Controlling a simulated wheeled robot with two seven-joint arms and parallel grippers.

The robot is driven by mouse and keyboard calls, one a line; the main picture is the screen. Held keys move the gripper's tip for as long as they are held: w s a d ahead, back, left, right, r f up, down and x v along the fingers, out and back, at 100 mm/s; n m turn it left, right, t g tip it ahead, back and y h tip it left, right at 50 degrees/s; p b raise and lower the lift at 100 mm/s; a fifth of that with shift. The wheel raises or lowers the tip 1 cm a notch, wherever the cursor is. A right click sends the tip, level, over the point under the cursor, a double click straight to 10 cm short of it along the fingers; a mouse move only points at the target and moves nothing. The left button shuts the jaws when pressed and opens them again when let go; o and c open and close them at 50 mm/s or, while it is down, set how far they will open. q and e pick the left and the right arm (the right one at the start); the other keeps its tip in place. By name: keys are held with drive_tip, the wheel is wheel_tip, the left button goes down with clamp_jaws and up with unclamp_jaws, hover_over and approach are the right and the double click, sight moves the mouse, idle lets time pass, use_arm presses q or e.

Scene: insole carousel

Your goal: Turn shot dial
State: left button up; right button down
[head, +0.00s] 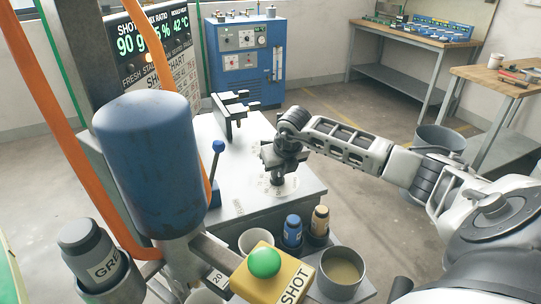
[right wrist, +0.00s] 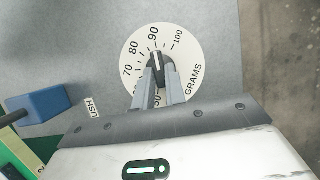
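The shot dial (right wrist: 134,66) is a round white plate with black numbers and the word GRAMS, on the grey top of a cabinet. Its black knob (right wrist: 156,58) has a white pointer line that points close to the 90 mark. My right gripper (right wrist: 159,75) is over the dial from above, with one finger on each side of the knob, apparently touching it. In the head view my right gripper (head: 277,178) points down at the cabinet top and hides most of the dial (head: 288,186). My left gripper is not in view.
A display board (head: 160,50) reads 90 g and 42 °C. A big blue cylinder (head: 150,150) stands left of the cabinet, with orange hoses. A green button (head: 264,262) on a yellow SHOT box, cups and bottles are in front. A blue lever (head: 217,160) stands left of the dial.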

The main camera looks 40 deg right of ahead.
drive_tip(key=shift+f+n+y+b, duration=0.2)
drive_tip(key=shift+n+y+b, duration=0.1)
drive_tip(key=shift+n+b, duration=0.9)
drive_tip(key=shift+w+n+y, duration=0.1)
drive_tip(key=shift+n+y, duration=0.2)
drive_tip(key=shift+n, duration=0.1)
drive_tip(key=shift+r+n+b, duration=0.15)
drive_tip(key=shift+n+b, duration=0.2)
drive_tip(key=shift+n, duration=0.15)
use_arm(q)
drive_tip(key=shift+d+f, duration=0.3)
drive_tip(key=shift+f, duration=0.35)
use_arm(e)
drive_tip(key=shift+a, duration=0.1)
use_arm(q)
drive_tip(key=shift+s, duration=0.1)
use_arm(e)
drive_tip(key=c, duration=1.4)
unclamp_jaws()
drive_tip(key=shift+c, duration=0.2)
drive_tip(key=shift+r, duration=0.1)
